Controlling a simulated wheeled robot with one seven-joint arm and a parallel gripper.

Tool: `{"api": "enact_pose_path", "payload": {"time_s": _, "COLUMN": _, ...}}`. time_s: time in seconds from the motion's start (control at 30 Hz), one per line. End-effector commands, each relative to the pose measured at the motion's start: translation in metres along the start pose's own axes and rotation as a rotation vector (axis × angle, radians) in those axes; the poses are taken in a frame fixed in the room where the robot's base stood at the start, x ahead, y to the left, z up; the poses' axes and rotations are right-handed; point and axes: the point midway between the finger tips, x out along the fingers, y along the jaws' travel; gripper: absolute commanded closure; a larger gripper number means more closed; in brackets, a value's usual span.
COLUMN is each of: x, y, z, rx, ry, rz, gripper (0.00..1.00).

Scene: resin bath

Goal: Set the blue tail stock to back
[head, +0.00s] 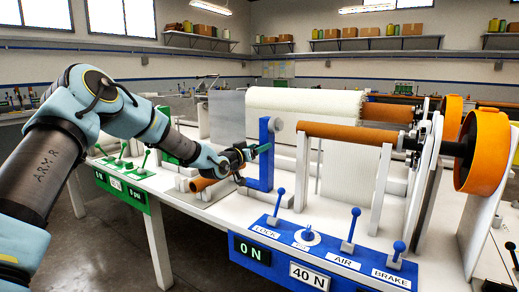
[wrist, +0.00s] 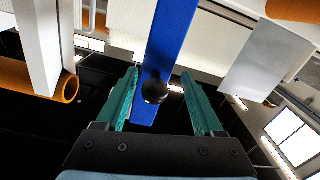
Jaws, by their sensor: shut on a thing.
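The blue tail stock (head: 267,178) is an upright blue arm with a foot, standing on the white bench left of the brown roll. A grey disc shows at its top. In the wrist view its blue bar (wrist: 174,40) runs down between my green fingers, with a black ball knob (wrist: 155,91) on it. My gripper (head: 262,149) reaches it from the left in the head view. The gripper is shut on the tail stock, with a finger on each side of the bar and knob; the exact contact is hard to see.
A brown roll (head: 342,133) lies on white uprights to the right, with an orange wheel (head: 483,150) beyond. A blue panel (head: 322,255) with several levers is in front. A green panel (head: 122,191) is at left. A brown tube (head: 203,184) lies below my gripper.

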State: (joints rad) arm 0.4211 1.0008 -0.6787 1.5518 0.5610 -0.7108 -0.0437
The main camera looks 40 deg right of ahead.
Motion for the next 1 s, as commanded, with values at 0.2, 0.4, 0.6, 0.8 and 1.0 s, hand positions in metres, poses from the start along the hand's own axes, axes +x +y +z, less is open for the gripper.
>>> {"api": "enact_pose_path", "payload": {"time_s": 0.2, "x": -0.001, "y": -0.001, "z": -0.001, "rx": 0.001, "ry": 0.002, "rz": -0.002, "gripper": 0.36}}
{"api": "enact_pose_path", "payload": {"time_s": 0.4, "x": -0.023, "y": -0.002, "z": 0.001, "rx": 0.003, "ry": 0.0, "rz": -0.001, "gripper": 0.36}}
{"api": "enact_pose_path", "payload": {"time_s": 0.6, "x": -0.064, "y": -0.002, "z": 0.002, "rx": 0.004, "ry": 0.0, "rz": -0.002, "gripper": 0.36}}
{"api": "enact_pose_path", "payload": {"time_s": 0.8, "x": -0.095, "y": -0.001, "z": 0.001, "rx": 0.001, "ry": 0.0, "rz": -0.001, "gripper": 0.36}}
{"api": "enact_pose_path", "payload": {"time_s": 1.0, "x": -0.107, "y": 0.0, "z": 0.0, "rx": 0.001, "ry": 0.0, "rz": 0.0, "gripper": 0.36}}
